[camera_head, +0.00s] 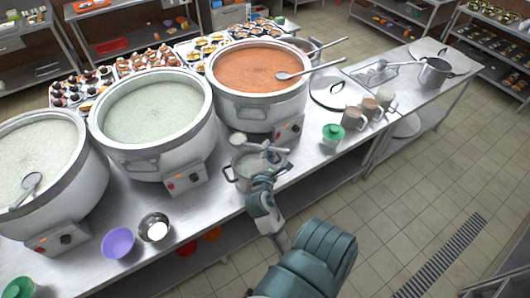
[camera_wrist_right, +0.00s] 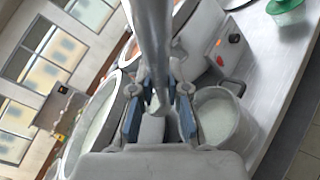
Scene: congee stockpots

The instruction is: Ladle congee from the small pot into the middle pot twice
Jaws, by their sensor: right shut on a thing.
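The small pot (camera_head: 243,180) is a metal pot with two side handles at the front edge of the counter. It also shows in the wrist view (camera_wrist_right: 220,120), with pale congee inside. The middle pot (camera_head: 150,157) is a large steel pot of pale congee, up and left of it. My right gripper (camera_head: 264,181) is at the small pot's near right side, shut on the metal ladle (camera_wrist_right: 152,45), which lies between its blue pads. My left gripper is out of view.
Large pots of pale congee (camera_head: 80,185) and orange congee (camera_head: 222,101) flank the middle pot. A purple bowl (camera_head: 117,243) and a metal bowl (camera_head: 154,228) sit front left. A green-lidded jar (camera_head: 332,136) and mugs (camera_head: 354,117) stand right. Trays of small dishes line the back.

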